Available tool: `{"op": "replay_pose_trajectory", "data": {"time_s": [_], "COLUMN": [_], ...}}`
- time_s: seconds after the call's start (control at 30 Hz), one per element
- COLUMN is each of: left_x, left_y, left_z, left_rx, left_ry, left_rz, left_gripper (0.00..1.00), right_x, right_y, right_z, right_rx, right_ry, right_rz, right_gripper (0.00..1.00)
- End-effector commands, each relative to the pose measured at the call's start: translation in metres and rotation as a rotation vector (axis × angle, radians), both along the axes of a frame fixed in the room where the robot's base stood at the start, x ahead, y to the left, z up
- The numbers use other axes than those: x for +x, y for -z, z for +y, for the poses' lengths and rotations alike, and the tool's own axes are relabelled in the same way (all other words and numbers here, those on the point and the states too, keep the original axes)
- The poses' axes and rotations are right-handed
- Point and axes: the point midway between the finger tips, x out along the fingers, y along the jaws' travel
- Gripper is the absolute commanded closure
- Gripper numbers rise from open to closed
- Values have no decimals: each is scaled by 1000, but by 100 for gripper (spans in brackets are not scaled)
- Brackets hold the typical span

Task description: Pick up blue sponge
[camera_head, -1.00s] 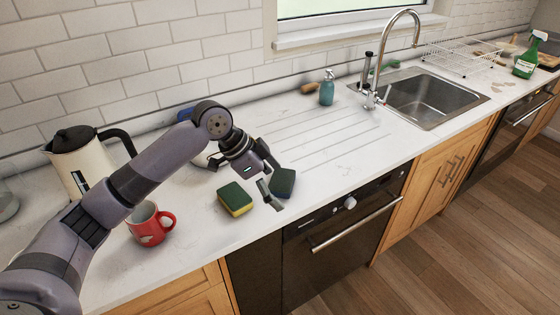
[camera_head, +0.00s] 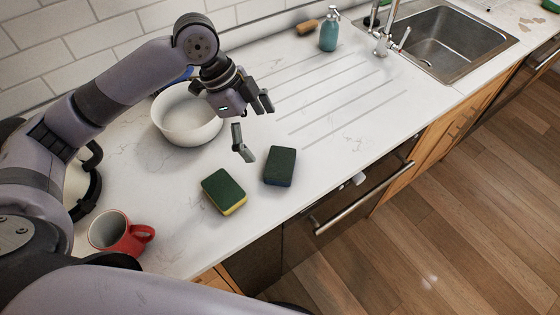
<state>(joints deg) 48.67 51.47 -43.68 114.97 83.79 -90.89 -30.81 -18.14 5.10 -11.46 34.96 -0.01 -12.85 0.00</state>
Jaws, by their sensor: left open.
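The blue sponge (camera_head: 280,167) lies flat on the white worktop, with a dark green top and a thin blue side showing. My left gripper (camera_head: 257,128) is open and empty. It is above and behind the blue sponge, and its lower finger appears just up and left of the sponge, with a small gap in the picture. A second sponge (camera_head: 223,191), green on top and yellow below, lies to the left of the blue one. My right gripper is not in view.
A white bowl (camera_head: 187,118) stands behind the left gripper. A red mug (camera_head: 119,234) is at the lower left, near a partly hidden kettle (camera_head: 78,187). A soap bottle (camera_head: 329,32) and sink (camera_head: 440,40) are farther back. The ribbed drainer right of the gripper is clear.

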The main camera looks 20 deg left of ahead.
Motion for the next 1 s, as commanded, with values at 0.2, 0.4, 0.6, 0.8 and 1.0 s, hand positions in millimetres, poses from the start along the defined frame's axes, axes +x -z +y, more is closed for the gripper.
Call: {"op": "replay_pose_trajectory", "data": {"time_s": [0.2, 0.4, 0.6, 0.8, 1.0], "left_x": [2, 3, 5, 7, 7], "left_y": [36, 49, 71, 92, 95], "left_z": [-16, -21, -34, -41, -42], "left_rx": [-1, 0, -1, 0, 0], "left_ry": [-1, -1, -1, -2, -2], "left_rz": [2, 2, 3, 1, -1], "left_gripper": [0, 0, 0, 0, 0], "right_x": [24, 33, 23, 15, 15], "right_y": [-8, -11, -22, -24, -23], "right_z": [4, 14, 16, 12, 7], "right_rx": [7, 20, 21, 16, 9], "right_ry": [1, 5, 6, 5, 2], "right_rz": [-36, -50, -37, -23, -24], "right_gripper": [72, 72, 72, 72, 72]}}
